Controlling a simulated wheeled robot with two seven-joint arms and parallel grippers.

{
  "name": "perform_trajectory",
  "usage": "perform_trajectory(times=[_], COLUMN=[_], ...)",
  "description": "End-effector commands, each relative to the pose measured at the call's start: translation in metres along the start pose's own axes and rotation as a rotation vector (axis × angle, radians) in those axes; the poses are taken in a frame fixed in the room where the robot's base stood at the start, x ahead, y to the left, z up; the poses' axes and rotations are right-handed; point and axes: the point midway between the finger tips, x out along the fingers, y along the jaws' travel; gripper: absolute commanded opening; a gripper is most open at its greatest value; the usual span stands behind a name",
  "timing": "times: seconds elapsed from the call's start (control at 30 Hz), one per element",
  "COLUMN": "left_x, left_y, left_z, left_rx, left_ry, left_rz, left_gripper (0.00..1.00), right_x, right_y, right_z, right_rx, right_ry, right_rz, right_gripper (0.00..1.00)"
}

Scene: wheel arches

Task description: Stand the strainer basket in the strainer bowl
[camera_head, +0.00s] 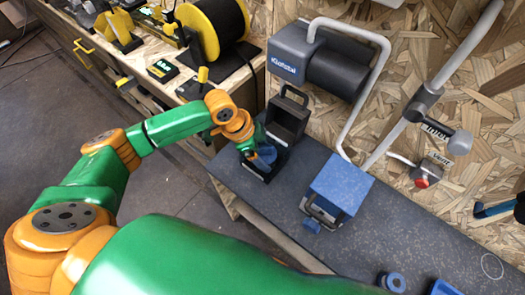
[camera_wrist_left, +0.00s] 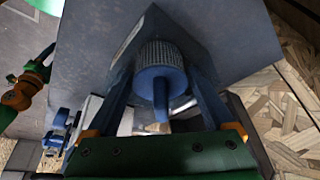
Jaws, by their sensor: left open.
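My left gripper (camera_head: 258,152) is over the near side of a dark open-topped box at the back left of the bench. In the left wrist view its blue fingers (camera_wrist_left: 160,108) are spread apart. The strainer basket (camera_wrist_left: 162,57), a grey mesh cylinder with a blue end and blue grip, shows between and beyond the fingers; I see no firm hold on it. In the head view a blue part (camera_head: 267,154) shows at the fingertips. The dark box (camera_head: 287,120), with a handle on its upright part, looks like the strainer bowl. Its inside is largely hidden. My right gripper is out of view.
A grey motor unit (camera_head: 318,62) with pipes stands behind. A blue box (camera_head: 341,186) with a wire bail stands to the right. A blue ring (camera_head: 392,282) lies at the front right. The bench between is mostly clear. A cable reel (camera_head: 212,30) is on the left workbench.

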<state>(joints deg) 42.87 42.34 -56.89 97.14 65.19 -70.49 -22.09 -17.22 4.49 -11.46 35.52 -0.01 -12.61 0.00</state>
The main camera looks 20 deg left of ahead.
Motion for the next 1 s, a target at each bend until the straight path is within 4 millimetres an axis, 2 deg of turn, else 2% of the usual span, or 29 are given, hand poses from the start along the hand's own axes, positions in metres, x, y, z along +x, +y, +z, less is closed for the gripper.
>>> perform_trajectory(times=[0.07,0.13,0.4,0.5,0.67,1.0], left_x=[-0.004,-0.016,-0.092,-0.110,-0.123,-0.122], left_y=[0.000,-0.001,-0.001,-0.001,-0.001,0.000], left_z=[-0.002,-0.002,-0.002,-0.002,-0.001,-0.001], left_rx=[0.000,-0.001,-0.001,-0.002,-0.001,-0.001], left_ry=[0.001,0.002,0.000,0.001,0.001,0.001], left_rz=[-0.001,-0.003,-0.004,-0.003,-0.001,0.000], left_gripper=[0.87,0.87,0.87,0.87,0.87,0.87], right_x=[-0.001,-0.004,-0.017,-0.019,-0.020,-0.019], right_y=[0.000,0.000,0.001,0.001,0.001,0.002], right_z=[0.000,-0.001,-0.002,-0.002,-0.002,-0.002], right_rx=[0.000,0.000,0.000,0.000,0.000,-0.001], right_ry=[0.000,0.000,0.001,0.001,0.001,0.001], right_rz=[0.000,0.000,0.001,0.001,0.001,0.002], right_gripper=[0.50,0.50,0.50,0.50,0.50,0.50])
